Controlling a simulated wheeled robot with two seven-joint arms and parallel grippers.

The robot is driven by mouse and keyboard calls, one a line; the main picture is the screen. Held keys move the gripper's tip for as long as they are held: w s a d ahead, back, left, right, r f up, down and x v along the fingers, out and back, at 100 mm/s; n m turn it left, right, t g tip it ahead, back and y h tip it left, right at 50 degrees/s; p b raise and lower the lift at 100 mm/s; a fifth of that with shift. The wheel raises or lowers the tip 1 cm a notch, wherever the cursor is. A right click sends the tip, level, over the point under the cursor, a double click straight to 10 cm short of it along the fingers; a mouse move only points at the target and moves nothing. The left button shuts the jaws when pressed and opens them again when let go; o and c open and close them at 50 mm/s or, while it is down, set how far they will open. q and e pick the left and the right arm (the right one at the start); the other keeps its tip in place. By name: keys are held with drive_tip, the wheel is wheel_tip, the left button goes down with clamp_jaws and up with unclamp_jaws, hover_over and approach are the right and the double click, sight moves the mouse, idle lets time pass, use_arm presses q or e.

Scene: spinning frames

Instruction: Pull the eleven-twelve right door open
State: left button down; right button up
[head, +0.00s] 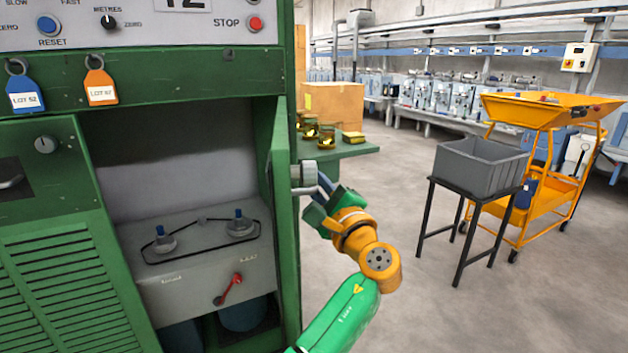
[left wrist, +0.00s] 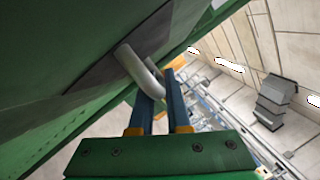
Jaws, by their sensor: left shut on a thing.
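The green right door (head: 283,215) of the cabinet stands swung open and is seen nearly edge-on in the head view. Its metal handle (head: 303,178) is on the outer face, to the right. My left gripper (head: 320,190) is shut on this handle. In the left wrist view, the two blue fingers of the left gripper (left wrist: 160,90) sit on either side of the bent handle (left wrist: 138,68), under the tilted green door face (left wrist: 75,60). Part of the grip is hidden in the head view. My right gripper is not in view.
The open cabinet shows a grey inner panel (head: 200,255) with knobs and a red lever (head: 229,289). A louvred green door (head: 60,250) is closed at left. A grey crate (head: 483,165) and orange trolley (head: 550,112) stand right.

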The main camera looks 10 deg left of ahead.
use_arm(q)
drive_tip(key=shift+r, duration=0.2)
drive_tip(key=c, duration=1)
unclamp_jaws()
drive_tip(key=shift+o, duration=0.6)
drive_tip(key=shift+w+a+f, duration=0.1)
drive_tip(key=shift+a+f, duration=0.05)
drive_tip(key=shift+a, duration=0.05)
drive_tip(key=b+v, duration=0.1)
drive_tip(key=v, duration=0.6)
